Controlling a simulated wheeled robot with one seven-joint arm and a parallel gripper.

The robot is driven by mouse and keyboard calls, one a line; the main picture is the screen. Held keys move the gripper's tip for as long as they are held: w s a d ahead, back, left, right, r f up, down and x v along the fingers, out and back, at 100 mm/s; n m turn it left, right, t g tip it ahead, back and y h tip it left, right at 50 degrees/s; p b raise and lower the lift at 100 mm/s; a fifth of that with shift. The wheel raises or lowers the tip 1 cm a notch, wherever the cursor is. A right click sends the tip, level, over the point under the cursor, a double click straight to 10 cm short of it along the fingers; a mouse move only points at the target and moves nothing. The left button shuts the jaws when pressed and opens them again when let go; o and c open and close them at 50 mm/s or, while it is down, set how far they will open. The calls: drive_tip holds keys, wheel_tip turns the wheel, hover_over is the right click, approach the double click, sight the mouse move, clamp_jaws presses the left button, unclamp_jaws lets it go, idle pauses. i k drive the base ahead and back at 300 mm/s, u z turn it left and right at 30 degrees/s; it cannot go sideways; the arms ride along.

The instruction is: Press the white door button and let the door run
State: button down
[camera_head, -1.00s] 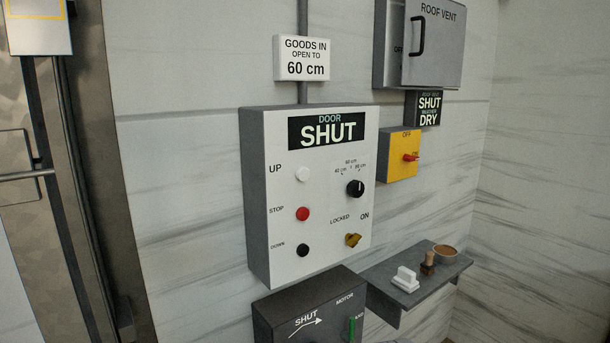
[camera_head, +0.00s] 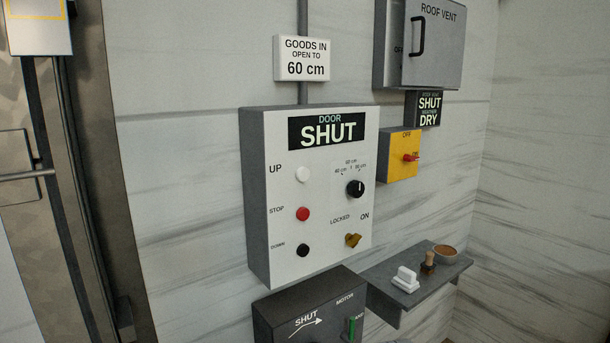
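The white door button (camera_head: 302,174) sits beside the label UP on the grey-white door control box (camera_head: 335,235) on the wall. Below it are a red STOP button (camera_head: 302,213) and a black DOWN button (camera_head: 302,250). The box's display (camera_head: 327,131) reads DOOR SHUT. A black height knob (camera_head: 355,189) has its mark pointing about straight up, near 60 cm. A yellow key switch (camera_head: 352,240) sits between LOCKED and ON; its exact setting is hard to tell. My gripper is not in view.
A sign (camera_head: 302,58) above reads GOODS IN OPEN TO 60 cm. A dark motor box (camera_head: 290,318) juts out below. A grey shelf (camera_head: 395,299) at right holds small items. A yellow switch box (camera_head: 399,163) and roof vent cabinet (camera_head: 440,60) hang right. A metal door frame stands left.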

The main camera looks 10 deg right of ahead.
sight(302, 173)
drive_tip(key=k, duration=0.5)
drive_tip(key=u, duration=1.2)
drive_tip(key=i, duration=0.6)
drive_tip(key=u, duration=0.1)
